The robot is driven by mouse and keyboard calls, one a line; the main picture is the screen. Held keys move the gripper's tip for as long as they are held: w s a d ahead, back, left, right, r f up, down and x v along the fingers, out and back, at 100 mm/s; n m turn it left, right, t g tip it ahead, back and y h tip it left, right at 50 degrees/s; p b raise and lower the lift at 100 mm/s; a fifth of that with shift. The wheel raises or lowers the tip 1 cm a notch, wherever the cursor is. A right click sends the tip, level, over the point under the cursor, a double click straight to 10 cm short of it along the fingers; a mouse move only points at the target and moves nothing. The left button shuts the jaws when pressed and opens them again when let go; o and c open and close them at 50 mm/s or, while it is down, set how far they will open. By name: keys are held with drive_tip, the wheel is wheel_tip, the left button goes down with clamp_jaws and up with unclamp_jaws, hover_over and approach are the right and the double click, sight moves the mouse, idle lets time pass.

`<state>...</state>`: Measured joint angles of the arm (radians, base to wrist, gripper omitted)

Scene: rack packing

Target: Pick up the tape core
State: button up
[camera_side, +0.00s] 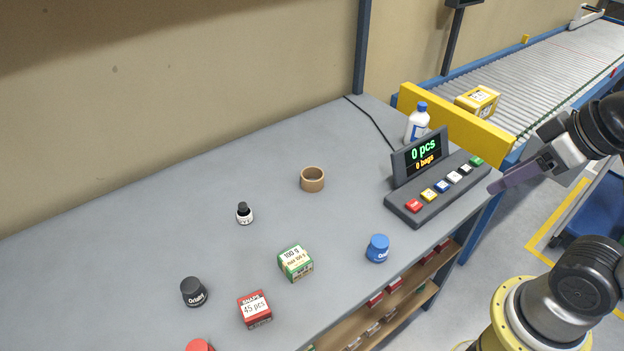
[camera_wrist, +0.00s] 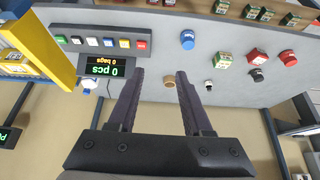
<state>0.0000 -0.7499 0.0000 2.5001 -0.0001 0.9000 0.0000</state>
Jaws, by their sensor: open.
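The tape core (camera_side: 312,179) is a short brown ring lying on the grey table, near its middle, with its hollow facing up. In the wrist view the tape core (camera_wrist: 169,81) shows between and beyond the two dark fingers. My gripper (camera_wrist: 157,75) is open and empty. In the side view my gripper (camera_side: 491,190) is at the right, raised beside the display unit and well away from the tape core.
A display unit with coloured buttons (camera_side: 437,188) and a white bottle (camera_side: 417,122) stand right of the tape core. A small black-capped bottle (camera_side: 244,213), a green box (camera_side: 295,262), a blue-capped jar (camera_side: 378,248), a red box (camera_side: 254,308) and a black-capped jar (camera_side: 193,291) stand apart on the table.

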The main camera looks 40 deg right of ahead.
idle(0.4)
drive_tip(key=o, duration=0.8)
